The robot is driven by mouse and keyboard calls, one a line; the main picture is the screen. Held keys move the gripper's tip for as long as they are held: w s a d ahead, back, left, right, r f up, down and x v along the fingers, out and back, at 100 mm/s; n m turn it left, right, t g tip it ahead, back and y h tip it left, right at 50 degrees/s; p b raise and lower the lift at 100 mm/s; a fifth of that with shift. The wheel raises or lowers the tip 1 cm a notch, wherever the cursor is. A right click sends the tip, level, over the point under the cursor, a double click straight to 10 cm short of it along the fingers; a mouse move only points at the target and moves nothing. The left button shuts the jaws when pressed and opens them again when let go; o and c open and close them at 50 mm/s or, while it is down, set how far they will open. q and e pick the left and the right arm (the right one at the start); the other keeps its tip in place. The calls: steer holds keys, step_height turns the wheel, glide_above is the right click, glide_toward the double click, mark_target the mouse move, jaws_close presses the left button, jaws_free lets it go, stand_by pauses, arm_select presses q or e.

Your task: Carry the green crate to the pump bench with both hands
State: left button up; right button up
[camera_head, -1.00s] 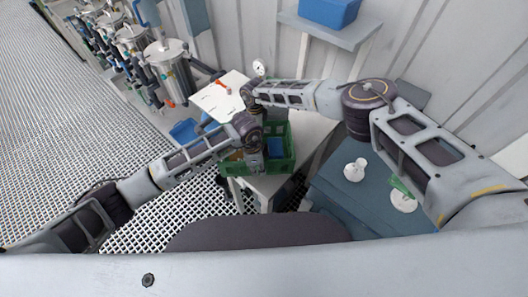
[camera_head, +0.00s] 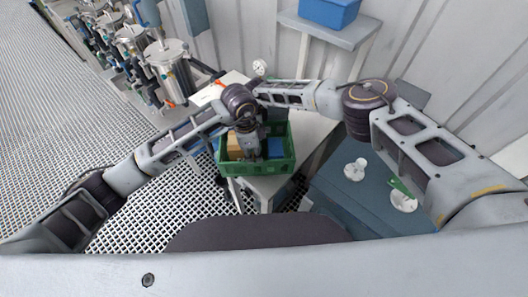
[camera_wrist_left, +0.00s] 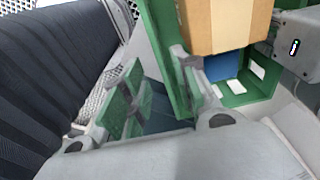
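The green crate (camera_head: 283,165) stands on a pale bench top in the head view, with a cardboard box (camera_head: 235,146) and a blue item (camera_head: 275,147) inside. My left gripper (camera_head: 252,153) is over the crate and hides part of it. In the left wrist view its two fingers (camera_wrist_left: 152,72) are spread apart, beside the crate's green wall (camera_wrist_left: 165,40); whether they touch it I cannot tell. The box (camera_wrist_left: 225,25) and blue item (camera_wrist_left: 222,66) also show there. My right gripper's fingers are hidden behind the left wrist in the head view.
A blue-grey table (camera_head: 340,200) at the right bears a white vessel (camera_head: 355,169) and a green-handled item (camera_head: 402,190). Several metal vessels (camera_head: 170,65) line the left wall. A blue bin (camera_head: 330,10) sits on a shelf. Grated floor lies open at the left.

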arm_select(q)
steer(key=shift+a+r, duration=0.1)
steer(key=shift+r, duration=0.9)
arm_select(e)
steer(key=shift+r, duration=5.95)
